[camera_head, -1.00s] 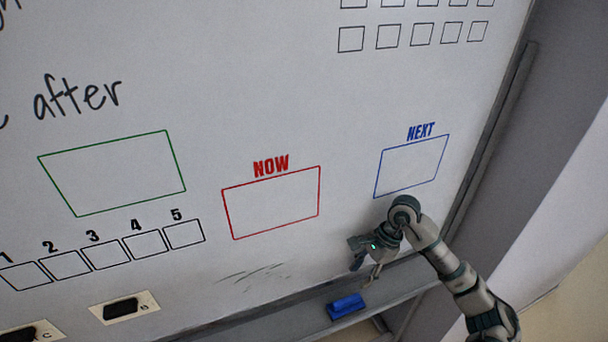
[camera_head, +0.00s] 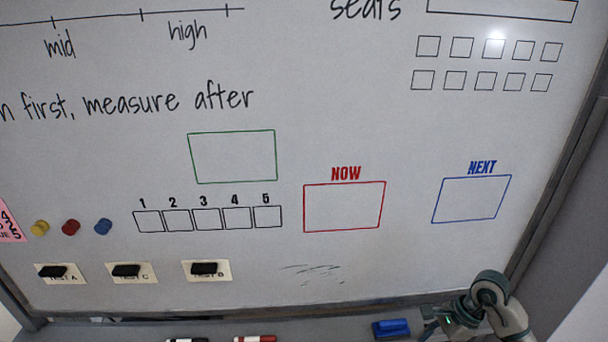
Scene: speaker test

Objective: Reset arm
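My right arm comes in at the lower right corner. Its gripper (camera_head: 432,326) is beside the tray under the whiteboard (camera_head: 340,120), just right of a blue eraser (camera_head: 391,328). The fingers are small and partly cut off by the bottom edge, so I cannot tell whether they are open or shut. I see nothing clearly held in them. My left gripper is not in view.
Several labelled cards with black clips, such as the Test B card (camera_head: 221,273), hang low on the board. Yellow, red (camera_head: 71,228) and blue round magnets sit at left. A red marker (camera_head: 255,338) and a black marker (camera_head: 186,339) lie on the tray (camera_head: 310,327).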

